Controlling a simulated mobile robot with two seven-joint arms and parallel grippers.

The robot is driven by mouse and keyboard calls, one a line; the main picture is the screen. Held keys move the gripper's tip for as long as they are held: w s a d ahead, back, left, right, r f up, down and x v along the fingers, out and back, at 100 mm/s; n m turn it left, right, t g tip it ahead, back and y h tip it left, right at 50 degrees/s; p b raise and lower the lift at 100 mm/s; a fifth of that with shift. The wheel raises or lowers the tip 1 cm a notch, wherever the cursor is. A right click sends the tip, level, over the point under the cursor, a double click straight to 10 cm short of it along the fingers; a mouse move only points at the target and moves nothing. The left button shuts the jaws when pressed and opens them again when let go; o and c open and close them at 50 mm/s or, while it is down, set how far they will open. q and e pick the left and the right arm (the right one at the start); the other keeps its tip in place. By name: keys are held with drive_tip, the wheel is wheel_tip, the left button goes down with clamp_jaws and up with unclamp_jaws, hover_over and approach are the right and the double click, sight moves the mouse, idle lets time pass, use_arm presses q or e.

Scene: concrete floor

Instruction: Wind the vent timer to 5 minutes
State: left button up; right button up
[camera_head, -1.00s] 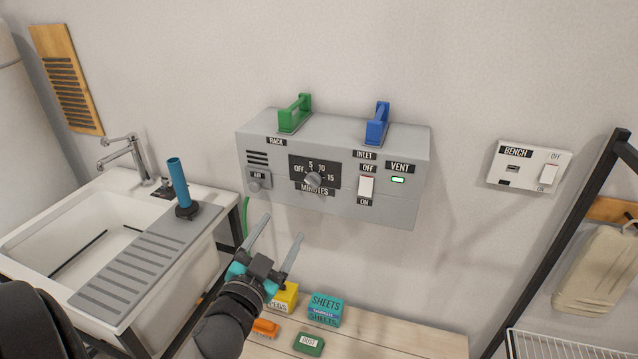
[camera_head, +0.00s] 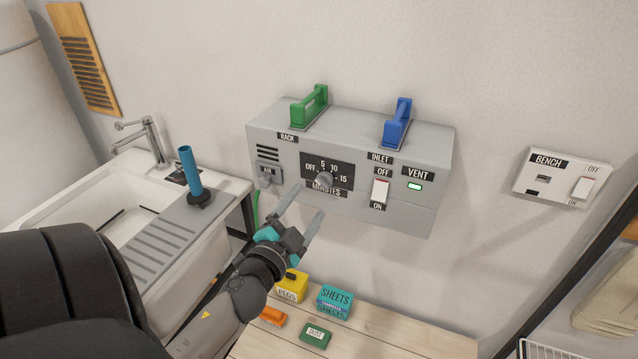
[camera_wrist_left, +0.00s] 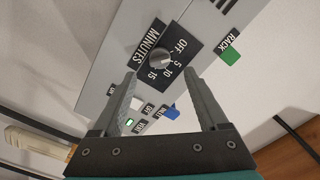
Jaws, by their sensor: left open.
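The vent timer is a round grey knob (camera_head: 323,180) on a black dial plate marked OFF, 5, 10, 15 and MINUTES, on the front of a grey wall box (camera_head: 410,212). It also shows in the left wrist view (camera_wrist_left: 160,60), ahead of the fingers. I cannot read its exact setting. My left gripper (camera_head: 303,209) is open and empty, just below and in front of the dial. In the left wrist view its fingers (camera_wrist_left: 165,100) stand wide apart with the knob beyond their tips, seemingly untouched. My right gripper is not in view.
The box has a green RACK handle (camera_head: 309,106), a blue INLET handle (camera_head: 397,123), a white rocker switch (camera_head: 380,191), a lit green VENT lamp (camera_head: 414,186) and an AIR knob (camera_head: 266,180). Small boxes stand on the wooden bench (camera_head: 400,345) below. A sink (camera_head: 100,230) is left.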

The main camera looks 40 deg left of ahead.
sight(320, 186)
use_arm(q)
drive_tip(key=shift+p+x, duration=0.35)
drive_tip(key=shift+x, duration=3.1)
drive_tip(key=shift+f, duration=0.1)
drive_tip(key=shift+c, duration=0.3)
clamp_jaws()
